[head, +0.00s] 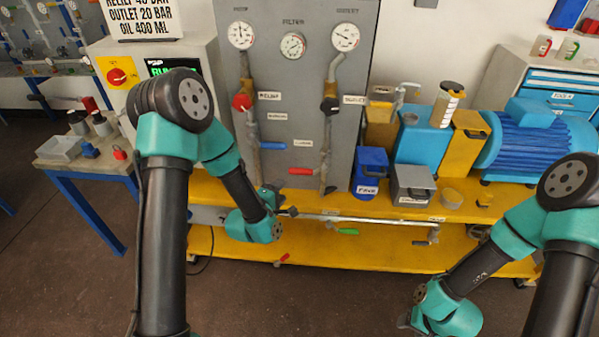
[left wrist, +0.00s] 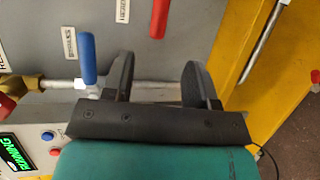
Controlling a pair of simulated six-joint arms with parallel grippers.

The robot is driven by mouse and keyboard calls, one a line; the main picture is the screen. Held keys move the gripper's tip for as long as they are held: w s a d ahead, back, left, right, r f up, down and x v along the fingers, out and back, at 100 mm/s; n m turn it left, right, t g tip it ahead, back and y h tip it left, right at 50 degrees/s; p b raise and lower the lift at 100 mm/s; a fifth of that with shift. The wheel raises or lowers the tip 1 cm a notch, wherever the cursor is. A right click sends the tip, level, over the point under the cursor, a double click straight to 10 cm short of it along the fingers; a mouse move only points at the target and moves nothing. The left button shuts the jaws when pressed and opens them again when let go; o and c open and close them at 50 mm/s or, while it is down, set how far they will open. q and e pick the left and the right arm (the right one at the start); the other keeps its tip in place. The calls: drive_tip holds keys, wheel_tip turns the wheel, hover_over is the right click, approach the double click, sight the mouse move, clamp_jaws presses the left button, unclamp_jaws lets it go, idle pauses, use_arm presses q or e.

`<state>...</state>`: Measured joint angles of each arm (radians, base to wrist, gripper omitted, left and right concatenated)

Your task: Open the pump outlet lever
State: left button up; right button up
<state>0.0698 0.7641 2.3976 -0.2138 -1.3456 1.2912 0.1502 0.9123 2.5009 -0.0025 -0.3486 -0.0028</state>
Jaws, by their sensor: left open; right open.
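The grey panel (head: 285,110) carries several levers, and I cannot read which label names the pump outlet. A blue lever (head: 272,146) sits on the left pipe, with a red lever (head: 300,171) lower to its right. In the left wrist view the blue lever (left wrist: 88,60) stands just left of the fingers, outside them, and the red lever (left wrist: 160,18) is beyond them. My left gripper (head: 285,208) is open and empty in front of the panel's lower edge; its fingers (left wrist: 160,80) show clearly. My right gripper (head: 408,318) is low at the front, open, its fingers partly hidden.
A yellow bench (head: 390,255) spans the scene, with a pipe along its front bearing a green lever (head: 347,232). A red lever (head: 283,258) hangs below. A blue box (head: 369,172), a grey box (head: 412,184) and a blue motor (head: 535,142) stand right. The front floor is clear.

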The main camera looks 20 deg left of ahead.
sight(298, 173)
use_arm(q)
drive_tip(key=x, duration=1.4)
drive_tip(key=shift+w, duration=0.1)
drive_tip(key=shift+c, duration=0.2)
clamp_jaws()
